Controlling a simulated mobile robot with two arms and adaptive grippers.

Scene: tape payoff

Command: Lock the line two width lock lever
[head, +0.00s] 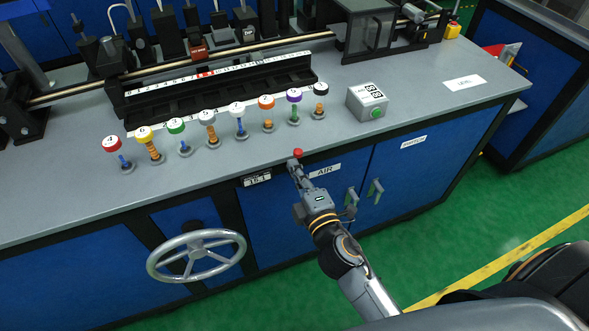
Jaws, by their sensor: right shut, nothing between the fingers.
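I cannot tell for sure which part is the line two width lock lever. A small red knob (298,152) sits at the front edge of the bench, above the AIR label (325,170). A dark block with a red front (198,51) sits on the long rail at the back. My right gripper (293,163) is shut and empty, with its tips right by the red knob. I cannot tell whether they touch it. My left gripper is not in view.
Several posts with coloured caps, such as a purple one (294,95), stand along the bench (430,105). A grey box with a green button (367,101) stands right of them. A handwheel (196,255) sticks out of the blue front. Green floor (455,225) is open at right.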

